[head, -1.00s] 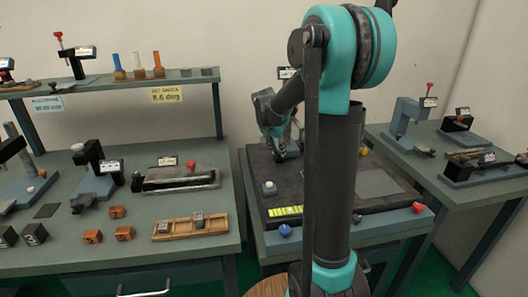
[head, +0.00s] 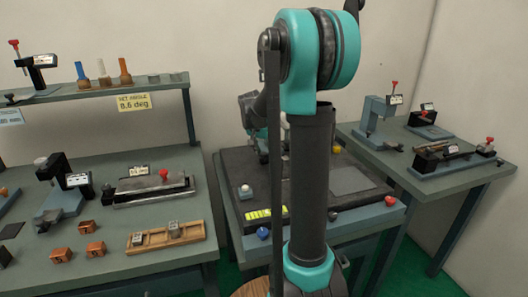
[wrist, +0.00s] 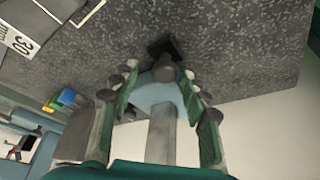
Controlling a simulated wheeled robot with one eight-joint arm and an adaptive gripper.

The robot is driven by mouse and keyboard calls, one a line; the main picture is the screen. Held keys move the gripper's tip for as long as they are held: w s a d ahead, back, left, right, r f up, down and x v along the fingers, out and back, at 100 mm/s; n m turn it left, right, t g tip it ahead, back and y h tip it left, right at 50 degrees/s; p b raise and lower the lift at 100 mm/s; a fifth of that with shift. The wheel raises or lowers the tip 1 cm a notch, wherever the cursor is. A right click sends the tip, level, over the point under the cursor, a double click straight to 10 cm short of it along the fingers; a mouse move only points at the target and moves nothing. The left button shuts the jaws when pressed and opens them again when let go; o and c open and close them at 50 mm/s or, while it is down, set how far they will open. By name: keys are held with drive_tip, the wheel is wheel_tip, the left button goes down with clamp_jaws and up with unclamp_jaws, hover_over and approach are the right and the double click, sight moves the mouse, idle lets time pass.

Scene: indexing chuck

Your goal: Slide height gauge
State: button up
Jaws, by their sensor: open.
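In the wrist view, a blue-grey upright part with a rounded end and a dark knob (wrist: 165,90) stands between my fingers. It looks like part of the height gauge, but I cannot be sure. My gripper (wrist: 163,78) is open, with green pads on either side of this part. I cannot tell whether the pads touch it. In the head view my gripper is mostly hidden behind my own arm, over the dark surface plate (head: 355,180). The rest of the gauge is hidden there. The speckled plate also fills the top of the wrist view (wrist: 235,45).
A block marked 30 mm (wrist: 18,40) lies at the wrist view's upper left. The left bench holds a wooden tray (head: 155,240) and orange blocks (head: 95,249). A right bench (head: 400,150) carries several fixtures. A blue knob (head: 263,233) is at the plate table's front.

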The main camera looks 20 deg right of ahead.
drive_tip(key=v, duration=1.2)
